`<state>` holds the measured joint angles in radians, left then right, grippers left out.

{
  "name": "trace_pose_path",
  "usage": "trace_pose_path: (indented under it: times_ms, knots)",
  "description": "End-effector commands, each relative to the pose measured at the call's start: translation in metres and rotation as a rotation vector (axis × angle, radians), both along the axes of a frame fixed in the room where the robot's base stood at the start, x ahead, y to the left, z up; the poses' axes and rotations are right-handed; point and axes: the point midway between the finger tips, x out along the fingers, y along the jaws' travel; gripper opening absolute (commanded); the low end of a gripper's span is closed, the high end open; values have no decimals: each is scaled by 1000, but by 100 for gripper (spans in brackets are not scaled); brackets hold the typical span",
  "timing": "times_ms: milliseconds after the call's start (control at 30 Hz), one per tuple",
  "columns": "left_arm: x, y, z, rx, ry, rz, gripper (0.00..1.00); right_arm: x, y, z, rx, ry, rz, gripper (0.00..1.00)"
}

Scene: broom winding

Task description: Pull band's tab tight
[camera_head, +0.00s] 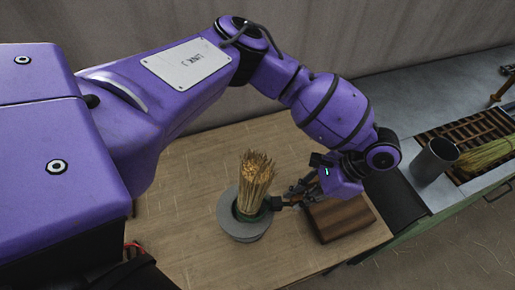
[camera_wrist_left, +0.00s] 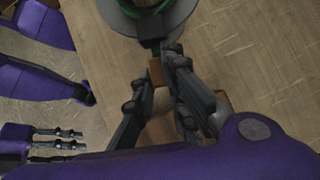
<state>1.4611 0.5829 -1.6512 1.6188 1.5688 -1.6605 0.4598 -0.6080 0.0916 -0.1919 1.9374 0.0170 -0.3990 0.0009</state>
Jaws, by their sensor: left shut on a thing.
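A bundle of straw (camera_head: 257,174) stands upright in a round grey holder (camera_head: 245,232) on the wooden table. A green band (camera_head: 242,215) circles its base; it also shows at the top of the left wrist view (camera_wrist_left: 150,7). A dark tab (camera_head: 276,203) sticks out from the band toward my left gripper (camera_head: 287,201). In the left wrist view the fingertips (camera_wrist_left: 160,62) are shut at the end of the tab (camera_wrist_left: 151,30). What looks like my right gripper (camera_wrist_left: 62,145) is at the lower left of the left wrist view; its jaw state is unclear.
A dark brown wooden block (camera_head: 341,216) lies on the table (camera_head: 180,225) under my left wrist. At right, a grey metal cup (camera_head: 435,160) stands near a slatted rack (camera_head: 470,137) with greenish straw (camera_head: 488,153). The table left of the holder is clear.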

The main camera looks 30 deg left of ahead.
Motion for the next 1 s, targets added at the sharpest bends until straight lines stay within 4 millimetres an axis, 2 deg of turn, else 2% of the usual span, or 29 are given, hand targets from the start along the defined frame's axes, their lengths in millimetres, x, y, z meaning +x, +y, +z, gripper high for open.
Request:
trace_pose_path:
  times_ms: [1000]
  knots:
    - [17,-21,-1,3,3,1,0,-10,0,-12,1,24,0,40]
